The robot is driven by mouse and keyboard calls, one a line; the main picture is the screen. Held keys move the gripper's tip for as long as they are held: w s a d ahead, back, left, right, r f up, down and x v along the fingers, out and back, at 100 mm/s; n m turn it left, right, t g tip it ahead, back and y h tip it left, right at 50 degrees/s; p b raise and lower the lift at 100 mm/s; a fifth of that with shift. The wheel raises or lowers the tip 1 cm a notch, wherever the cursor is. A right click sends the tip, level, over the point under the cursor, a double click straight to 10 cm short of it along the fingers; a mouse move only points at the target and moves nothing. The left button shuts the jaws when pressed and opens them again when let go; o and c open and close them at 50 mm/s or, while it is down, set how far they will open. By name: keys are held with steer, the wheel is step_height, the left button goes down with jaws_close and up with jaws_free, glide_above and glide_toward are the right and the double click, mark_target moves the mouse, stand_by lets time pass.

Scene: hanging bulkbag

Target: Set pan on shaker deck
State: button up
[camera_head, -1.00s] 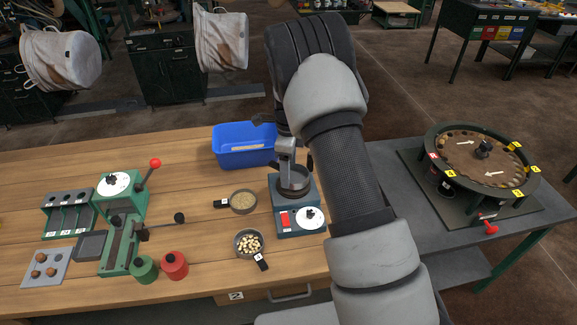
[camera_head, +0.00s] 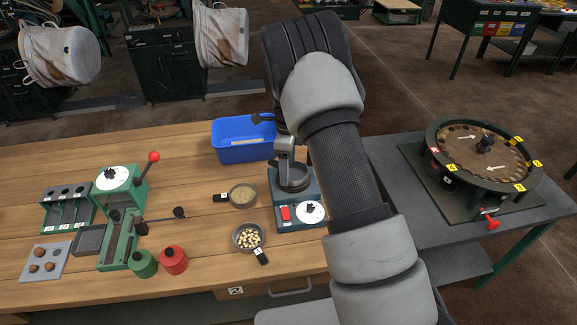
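The shaker (camera_head: 299,213) is a blue-grey box with a red switch and a white dial, standing near the right end of the wooden bench. A dark round pan (camera_head: 293,180) is at its top, over the deck. My gripper (camera_head: 287,163) points down right at the rear of this pan, mostly hidden by my arm. I cannot tell whether its fingers hold the pan, or whether the pan rests fully on the deck. Two other pans are left of the shaker: one with fine grain (camera_head: 243,195) and one with pale nuts (camera_head: 249,237).
A blue bin (camera_head: 243,140) stands behind the pans. A green press (camera_head: 122,215) with a red-knobbed lever stands left, with green and red weights (camera_head: 173,260) beside it. A round turntable (camera_head: 484,158) sits on the grey table at right.

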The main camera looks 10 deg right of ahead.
steer(key=shift+a+f, duration=0.1)
steer(key=shift+f, duration=0.05)
steer(key=o, duration=1.3)
steer(key=shift+r+p, duration=2.1)
steer(key=shift+r, duration=1.5)
steer(key=shift+r, duration=0.1)
